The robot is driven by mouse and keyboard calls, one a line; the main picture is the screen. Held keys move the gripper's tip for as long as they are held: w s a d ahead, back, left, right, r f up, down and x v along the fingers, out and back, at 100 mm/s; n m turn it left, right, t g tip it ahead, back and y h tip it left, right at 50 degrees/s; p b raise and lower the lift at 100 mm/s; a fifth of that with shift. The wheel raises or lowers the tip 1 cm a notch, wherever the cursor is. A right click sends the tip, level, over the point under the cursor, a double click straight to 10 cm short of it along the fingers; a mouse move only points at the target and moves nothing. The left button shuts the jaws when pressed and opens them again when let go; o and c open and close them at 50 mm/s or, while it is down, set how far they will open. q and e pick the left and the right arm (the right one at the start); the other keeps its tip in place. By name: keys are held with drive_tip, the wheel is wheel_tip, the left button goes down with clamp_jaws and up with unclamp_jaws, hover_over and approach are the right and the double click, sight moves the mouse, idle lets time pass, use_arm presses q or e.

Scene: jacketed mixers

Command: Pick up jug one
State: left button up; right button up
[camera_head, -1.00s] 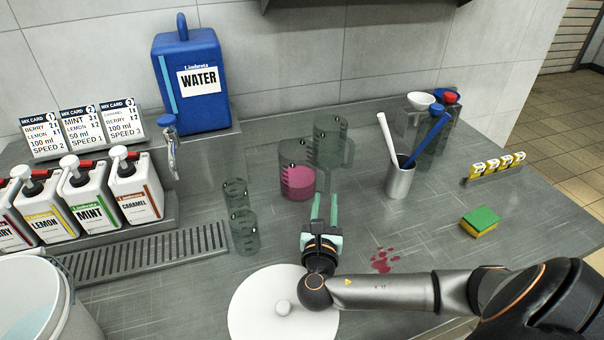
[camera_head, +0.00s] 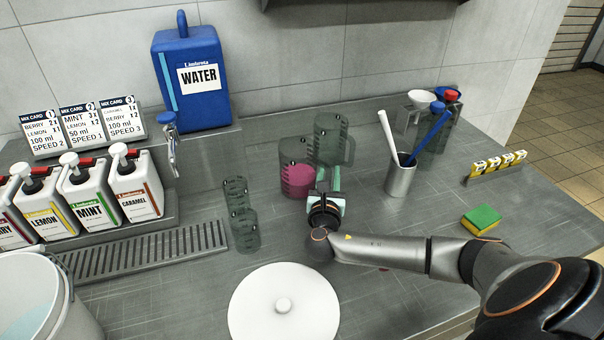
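A clear jug with pink liquid in its lower part (camera_head: 297,181) stands on the grey counter, with its handle on the right side. A second, empty clear jug (camera_head: 330,138) stands just behind it to the right. Small dark number marks show on both, too small to read surely. My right gripper (camera_head: 328,178) is low over the counter at the pink jug's handle side, fingers pointing away toward the back. The fingers look apart, with the handle beside or between them; I cannot tell which. My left gripper is not in view.
Two small clear beakers (camera_head: 242,222) stand left of my gripper. A metal cup (camera_head: 399,180) with white and blue tools stands to the right. A white round lid (camera_head: 284,306) lies in front. A sponge (camera_head: 481,220) lies at right; the counter between is mostly clear.

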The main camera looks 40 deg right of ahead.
clamp_jaws()
idle(1.2)
